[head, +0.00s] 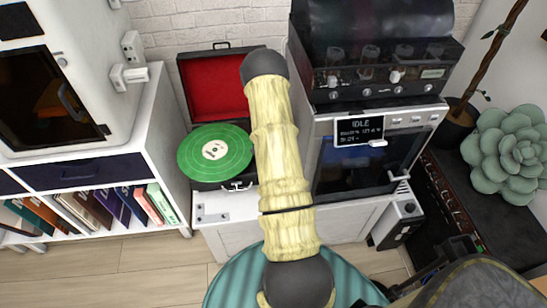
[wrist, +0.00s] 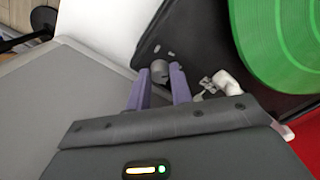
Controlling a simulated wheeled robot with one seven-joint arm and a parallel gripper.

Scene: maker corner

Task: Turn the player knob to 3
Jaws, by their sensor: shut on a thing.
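The record player (head: 213,86) is an open case with a red-lined lid and a green record (head: 215,151), on a white cabinet. In the wrist view, the green record (wrist: 285,40) is at the upper right on the black deck (wrist: 205,35). A small grey round knob (wrist: 160,68) sits near the deck's edge, between the two purple fingers of my gripper (wrist: 160,75), which is shut on it. The knob's number marks are not readable. In the head view my arm hides the gripper and the knob.
A white tonearm-like part (wrist: 227,83) lies close to the right finger. In the head view, a machine with an "IDLE" display (head: 360,130) stands to the right of the player. A white shelf with books (head: 115,205) is at the left.

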